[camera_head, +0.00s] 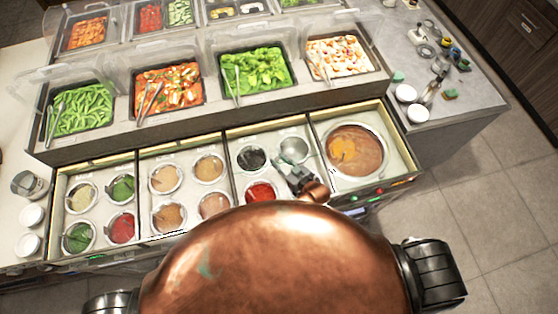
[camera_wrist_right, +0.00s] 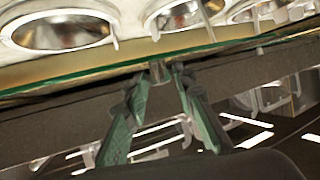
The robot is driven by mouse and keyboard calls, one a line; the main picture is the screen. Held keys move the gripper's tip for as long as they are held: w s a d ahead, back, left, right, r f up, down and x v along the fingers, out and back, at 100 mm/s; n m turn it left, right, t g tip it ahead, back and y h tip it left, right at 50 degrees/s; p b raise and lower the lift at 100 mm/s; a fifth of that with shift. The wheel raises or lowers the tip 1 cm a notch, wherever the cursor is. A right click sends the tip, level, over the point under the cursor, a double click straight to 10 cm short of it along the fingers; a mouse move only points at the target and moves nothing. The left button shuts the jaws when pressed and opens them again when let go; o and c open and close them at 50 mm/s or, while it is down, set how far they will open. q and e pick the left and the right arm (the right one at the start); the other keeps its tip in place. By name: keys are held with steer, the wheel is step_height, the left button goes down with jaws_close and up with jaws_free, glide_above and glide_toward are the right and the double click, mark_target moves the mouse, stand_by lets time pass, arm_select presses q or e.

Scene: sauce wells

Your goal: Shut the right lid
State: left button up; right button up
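The sauce counter has a right section with one large brown soup well (camera_head: 357,150). I cannot make out its clear lid or its angle in the head view. In the right wrist view a clear pane's green edge (camera_wrist_right: 90,78) runs across, with steel wells behind it. My right gripper (camera_head: 287,175) is over the section just left of the soup well, below an empty steel well (camera_head: 294,149). In the right wrist view its two green-padded fingers (camera_wrist_right: 160,85) are apart. A small metal piece (camera_wrist_right: 156,71) shows between their tips; contact is unclear. My left gripper is out of view.
Several sauce wells (camera_head: 164,179) fill the sections to the left. Food trays under clear raised covers (camera_head: 252,74) stand behind. A grey side counter (camera_head: 462,98) holds white bowls (camera_head: 405,93) and small items. The floor at right (camera_head: 480,220) is clear.

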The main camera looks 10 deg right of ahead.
steer(key=s+d+r, duration=0.1)
steer(key=s+d, duration=0.5)
steer(key=s, duration=0.7)
steer(key=shift+d, duration=0.4)
